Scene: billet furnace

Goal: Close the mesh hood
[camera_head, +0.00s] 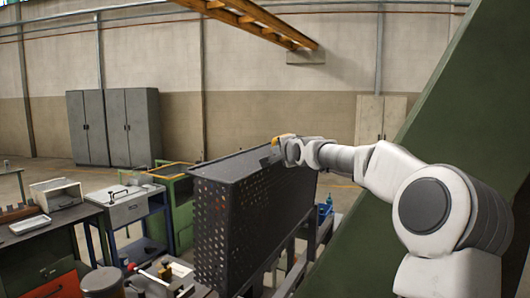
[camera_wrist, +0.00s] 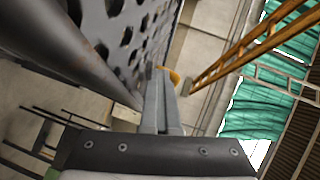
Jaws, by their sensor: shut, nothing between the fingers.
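The mesh hood (camera_head: 235,215) is a dark box-shaped cover with perforated sides, standing tall at the centre of the head view. Its perforated face and a dark edge bar also fill the upper left of the wrist view (camera_wrist: 122,38). My gripper (camera_head: 271,156) is at the hood's upper right edge, with its fingers close to the top. In the wrist view the fingers (camera_wrist: 160,80) are together, pointing along the perforated face, with nothing between them. I cannot tell whether they touch the hood. A small orange-yellow piece (camera_wrist: 174,77) shows by the fingertips.
A large green slanted panel (camera_head: 440,100) rises on the right beside my arm. A workbench (camera_head: 45,240) with tools stands at the left. A grey-topped cart (camera_head: 125,205) and a green frame (camera_head: 180,190) stand behind. Grey cabinets (camera_head: 115,127) line the back wall.

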